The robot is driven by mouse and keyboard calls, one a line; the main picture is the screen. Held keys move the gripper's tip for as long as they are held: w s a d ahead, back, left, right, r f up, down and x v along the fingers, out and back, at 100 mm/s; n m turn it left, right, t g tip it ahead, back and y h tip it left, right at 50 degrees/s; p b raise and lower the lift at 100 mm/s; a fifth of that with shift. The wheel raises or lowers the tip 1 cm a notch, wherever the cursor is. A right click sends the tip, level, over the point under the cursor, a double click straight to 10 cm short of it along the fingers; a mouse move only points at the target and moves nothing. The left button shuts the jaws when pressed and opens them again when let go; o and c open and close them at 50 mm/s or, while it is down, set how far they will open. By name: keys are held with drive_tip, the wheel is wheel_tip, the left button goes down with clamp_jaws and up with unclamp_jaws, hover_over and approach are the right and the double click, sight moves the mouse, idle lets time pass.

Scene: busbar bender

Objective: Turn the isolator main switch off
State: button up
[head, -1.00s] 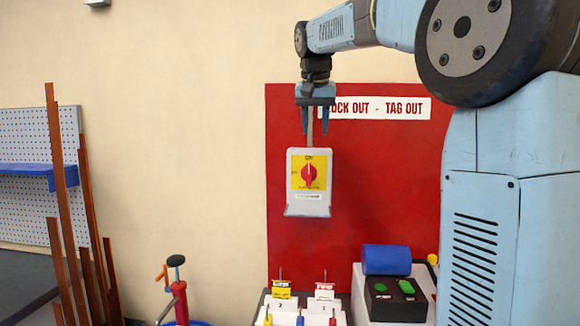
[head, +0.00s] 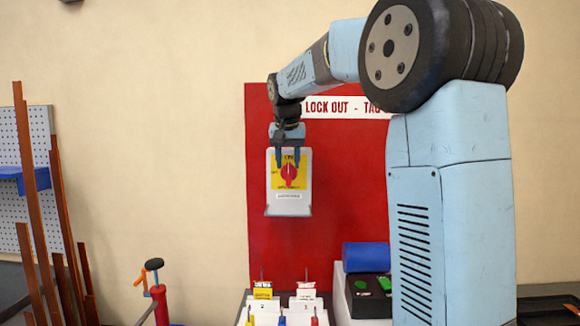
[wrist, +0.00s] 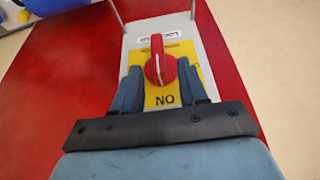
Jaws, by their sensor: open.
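The isolator main switch is a red rotary knob (head: 288,174) on a yellow plate (head: 301,177), on a pale grey box (head: 290,206) against the red board. In the head view the knob's white mark points up, toward the lettering at the top of the plate. My gripper (head: 289,164) comes down from above and is open, its blue fingers to either side of the knob's upper part. The wrist view shows the red knob (wrist: 160,66) between the two fingers (wrist: 164,88), with the letters "NO" appearing upside down on the plate. I cannot tell whether the fingers touch the knob.
A red board (head: 345,200) with a "LOCK OUT - TAG" sign (head: 340,107) stands behind. Below are a stand with tags and padlocks (head: 283,303), a blue roll (head: 365,256) and a black box with green buttons (head: 371,292). Brown bars (head: 30,180) lean at left.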

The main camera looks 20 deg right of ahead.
drive_tip(key=shift+x, duration=0.95)
drive_tip(key=shift+d, duration=0.1)
drive_tip(key=shift+c, duration=0.3)
clamp_jaws()
drive_tip(key=shift+d, duration=0.1)
